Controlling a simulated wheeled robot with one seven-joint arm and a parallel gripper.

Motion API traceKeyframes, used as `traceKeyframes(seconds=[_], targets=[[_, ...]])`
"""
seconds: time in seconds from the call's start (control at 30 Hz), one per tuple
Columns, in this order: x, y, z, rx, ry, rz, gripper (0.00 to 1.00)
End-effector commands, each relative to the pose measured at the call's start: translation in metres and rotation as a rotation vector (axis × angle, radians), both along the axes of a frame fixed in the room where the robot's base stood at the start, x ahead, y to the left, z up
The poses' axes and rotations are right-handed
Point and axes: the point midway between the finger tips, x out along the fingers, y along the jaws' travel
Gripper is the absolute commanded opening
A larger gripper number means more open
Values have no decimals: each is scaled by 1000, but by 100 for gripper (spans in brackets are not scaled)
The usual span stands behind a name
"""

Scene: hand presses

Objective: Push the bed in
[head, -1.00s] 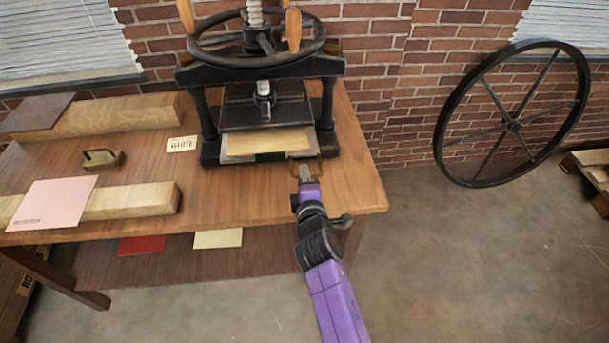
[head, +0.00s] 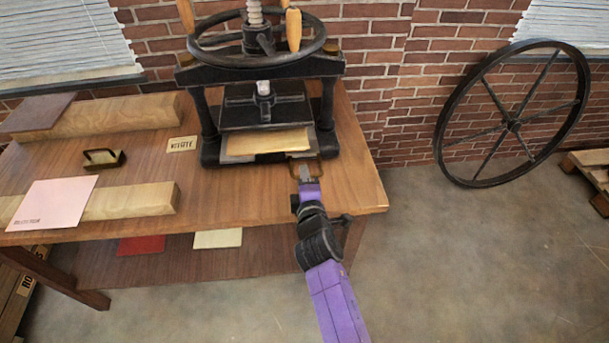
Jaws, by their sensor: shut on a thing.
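The black hand press (head: 208,128) stands on the wooden table. Its bed (head: 238,157) sticks out at the front, below the raised dark platen (head: 262,115). A flat tan board or sheet (head: 268,141) lies on the bed, its back part under the platen. A small brass-coloured loop handle (head: 319,167) is at the front right of the bed. My gripper (head: 304,170) reaches in from the front and is shut on this handle. The fingertips are small, and the exact contact is hard to see.
A handwheel (head: 257,60) tops the press. Wooden beams (head: 125,117), a pink sheet (head: 52,203), a label card (head: 182,144) and a dark-handled block (head: 102,158) lie left on the table. A large spoked wheel (head: 515,124) leans on the brick wall.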

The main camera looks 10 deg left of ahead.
Motion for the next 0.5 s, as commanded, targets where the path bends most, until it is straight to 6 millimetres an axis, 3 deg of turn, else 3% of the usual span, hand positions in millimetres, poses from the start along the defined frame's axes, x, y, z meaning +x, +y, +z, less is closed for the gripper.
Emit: traceKeyframes(seconds=[0.27, 0.5], targets=[[4, 2, -3, 1, 2, 1, 0], [34, 12, -4, 4, 2, 0, 0]])
